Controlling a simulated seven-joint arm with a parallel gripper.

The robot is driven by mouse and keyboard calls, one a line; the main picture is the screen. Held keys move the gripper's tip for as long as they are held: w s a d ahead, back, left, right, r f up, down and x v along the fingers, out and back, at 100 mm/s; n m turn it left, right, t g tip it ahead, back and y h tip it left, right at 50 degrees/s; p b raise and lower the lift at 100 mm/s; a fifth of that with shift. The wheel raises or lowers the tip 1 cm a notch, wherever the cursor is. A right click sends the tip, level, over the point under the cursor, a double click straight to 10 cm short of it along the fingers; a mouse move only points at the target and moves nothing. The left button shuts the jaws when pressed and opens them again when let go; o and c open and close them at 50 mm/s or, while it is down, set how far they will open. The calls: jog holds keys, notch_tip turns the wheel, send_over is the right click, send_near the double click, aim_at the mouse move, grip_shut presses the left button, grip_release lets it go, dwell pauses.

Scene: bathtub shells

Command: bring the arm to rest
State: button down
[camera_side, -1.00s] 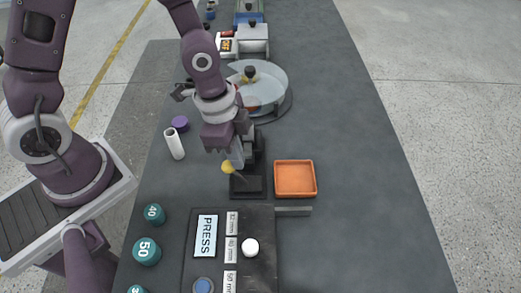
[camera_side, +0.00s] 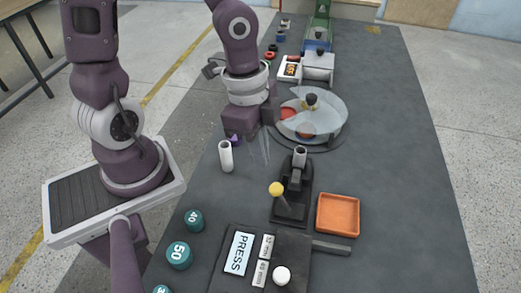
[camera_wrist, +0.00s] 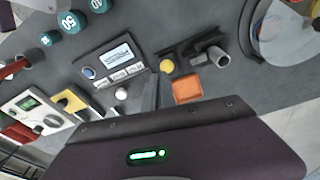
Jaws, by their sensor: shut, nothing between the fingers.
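My gripper (camera_side: 263,155) hangs in the air above the bench, behind the black press with the yellow-knobbed lever (camera_side: 276,190). Its fingers are blurred in the side view. They look closed with nothing between them, and they also show in the wrist view (camera_wrist: 151,95). A white cylinder (camera_side: 226,156) stands upright just left of the fingers in the picture. No object is held. The orange tray (camera_side: 338,214) to the right of the press is empty.
A round clear-covered turntable (camera_side: 318,125) stands behind the press. The PRESS panel (camera_side: 240,254) with a white knob (camera_side: 282,275) is in front. Teal numbered cylinders (camera_side: 179,254) stand at the left edge. The bench's right side is clear.

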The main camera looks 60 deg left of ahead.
jog(key=shift+a+r, duration=0.1)
jog(key=s+a+r+n+t, duration=0.2)
jog(key=s+a+r+n, duration=0.1)
jog(key=r+n, duration=0.2)
jog(key=s+a+r+n+t+y, duration=0.1)
jog(key=s+a+r+n+t, duration=0.1)
jog(key=r+n, duration=0.4)
notch_tip(320, 180, up, 4)
jog(key=shift+s+a+f+t+y, duration=0.35)
jog(key=shift+s+a, duration=0.25)
jog(key=shift+s, duration=0.4)
jog(key=shift+r, duration=0.1)
